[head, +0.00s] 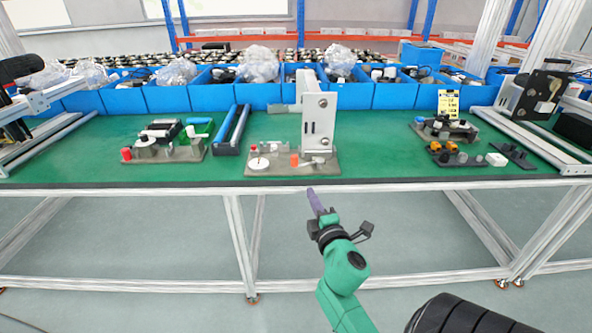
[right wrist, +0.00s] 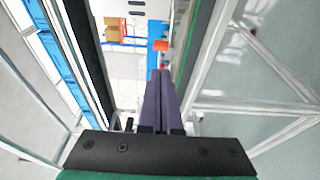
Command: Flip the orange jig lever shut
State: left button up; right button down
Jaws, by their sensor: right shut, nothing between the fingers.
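The jig is a grey base plate (head: 265,172) near the front edge of the green table. A small orange piece (head: 294,160), which looks like the jig lever, stands up on the plate. I cannot tell its exact angle at this size. My right gripper (head: 314,196) has purple fingers, shut together and empty. In the head view it is below the table's front edge, short of the jig and apart from it. The fingers also show in the right wrist view (right wrist: 159,75). My left gripper is out of view.
A tall white press (head: 319,112) stands at the back right of the plate. Another jig (head: 190,154) is to the left, beside a blue rack (head: 229,140). Smaller fixtures (head: 458,159) are to the right. Blue bins (head: 166,100) line the back.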

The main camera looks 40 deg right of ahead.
aim_at(295, 163)
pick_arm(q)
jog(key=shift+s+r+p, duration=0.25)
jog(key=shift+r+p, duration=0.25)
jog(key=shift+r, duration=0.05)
pick_arm(e)
jog(key=x, duration=1.3)
jog(key=shift+w+d, duration=0.15)
jog(key=shift+w, duration=0.25)
